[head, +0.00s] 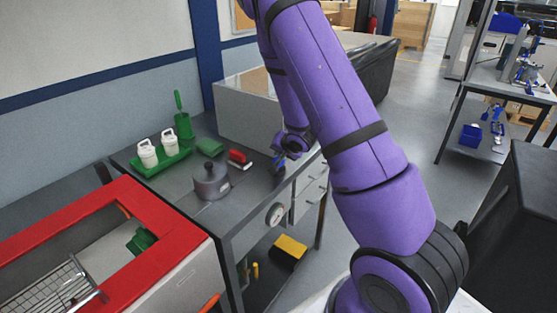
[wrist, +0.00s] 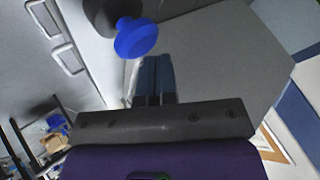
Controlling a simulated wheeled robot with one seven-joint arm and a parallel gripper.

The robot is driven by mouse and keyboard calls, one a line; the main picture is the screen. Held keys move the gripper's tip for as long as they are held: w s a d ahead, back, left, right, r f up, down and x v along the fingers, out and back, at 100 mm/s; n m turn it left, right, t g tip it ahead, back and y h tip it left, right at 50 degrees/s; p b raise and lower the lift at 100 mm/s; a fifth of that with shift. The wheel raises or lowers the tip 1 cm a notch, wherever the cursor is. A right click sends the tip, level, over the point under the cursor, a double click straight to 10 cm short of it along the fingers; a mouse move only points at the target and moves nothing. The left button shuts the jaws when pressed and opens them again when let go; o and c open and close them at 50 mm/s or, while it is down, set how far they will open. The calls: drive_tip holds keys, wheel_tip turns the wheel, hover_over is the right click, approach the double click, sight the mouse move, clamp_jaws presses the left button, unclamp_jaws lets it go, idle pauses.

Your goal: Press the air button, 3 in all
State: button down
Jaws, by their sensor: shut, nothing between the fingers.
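A blue mushroom-shaped button (wrist: 137,38) shows near the top of the wrist view, with a narrower blue stem behind its round head. I take it for the air button. My gripper (wrist: 154,58) is shut and empty, its two dark blue fingers side by side. The fingertips are just below and right of the button head in that view; I cannot tell whether they touch it. In the head view my gripper (head: 278,163) is low over the right end of the grey workbench (head: 235,205). I cannot make out the button clearly there.
On the bench stand a green tray (head: 162,163) with two white lidded pots, a green holder with a brush (head: 183,125), a grey lidded pot (head: 211,182), a red brush (head: 239,158) and a green block (head: 209,147). A large grey box (head: 245,110) stands behind.

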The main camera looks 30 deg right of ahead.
drive_tip(key=shift+f, duration=0.75)
idle(1.0)
drive_tip(key=shift+r, duration=1.2)
drive_tip(key=shift+r, duration=2.5)
